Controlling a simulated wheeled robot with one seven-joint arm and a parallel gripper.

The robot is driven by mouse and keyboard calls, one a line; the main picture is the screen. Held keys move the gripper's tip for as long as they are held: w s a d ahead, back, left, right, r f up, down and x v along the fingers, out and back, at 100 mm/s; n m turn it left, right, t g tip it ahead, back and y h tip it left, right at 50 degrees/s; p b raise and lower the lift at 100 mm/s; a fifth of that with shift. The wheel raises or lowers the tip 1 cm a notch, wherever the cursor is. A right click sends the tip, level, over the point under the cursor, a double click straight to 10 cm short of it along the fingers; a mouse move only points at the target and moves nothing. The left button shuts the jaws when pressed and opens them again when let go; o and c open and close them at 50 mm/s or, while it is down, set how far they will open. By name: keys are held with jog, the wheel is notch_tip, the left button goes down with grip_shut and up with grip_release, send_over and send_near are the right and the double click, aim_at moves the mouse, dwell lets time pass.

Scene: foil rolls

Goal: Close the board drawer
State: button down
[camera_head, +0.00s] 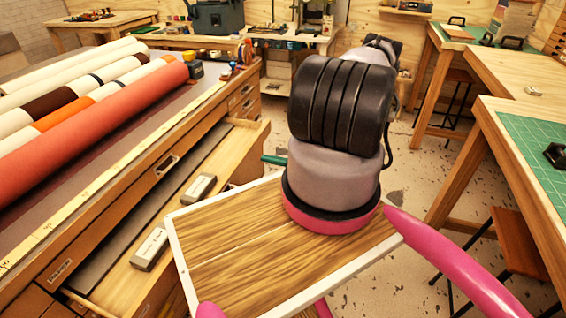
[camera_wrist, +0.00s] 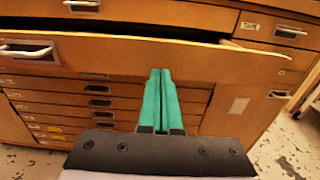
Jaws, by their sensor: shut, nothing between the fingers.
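The board drawer (camera_head: 130,285) stands pulled out from the long cabinet at left in the head view. Its open top shows a dark interior and two grey blocks (camera_head: 198,187) (camera_head: 149,249). In the wrist view the drawer front (camera_wrist: 215,60) crosses the upper picture, with a metal handle (camera_wrist: 28,50) at its left and a dark gap above it. My gripper (camera_wrist: 160,74) is shut and empty, its teal fingertips at the lower part of the drawer front; I cannot tell whether they touch. In the head view only a teal piece of my gripper (camera_head: 274,160) shows beside my arm.
Several long rolls (camera_head: 95,115) lie on the cabinet top. Closed shallow drawers (camera_wrist: 98,102) stack below the open one in the wrist view. Worktables with a green mat (camera_head: 535,150) and a stool (camera_head: 520,240) stand at right, with speckled floor (camera_head: 410,230) between.

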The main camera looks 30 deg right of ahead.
aim_at(209, 147)
jog(key=shift+x, duration=2)
jog(key=x, duration=2)
jog(key=shift+s+a, duration=0.1)
jog(key=shift+w+a+r, duration=0.1)
jog(key=shift+w+a, duration=0.1)
jog(key=shift+w, duration=0.05)
jog(key=shift+a, duration=0.1)
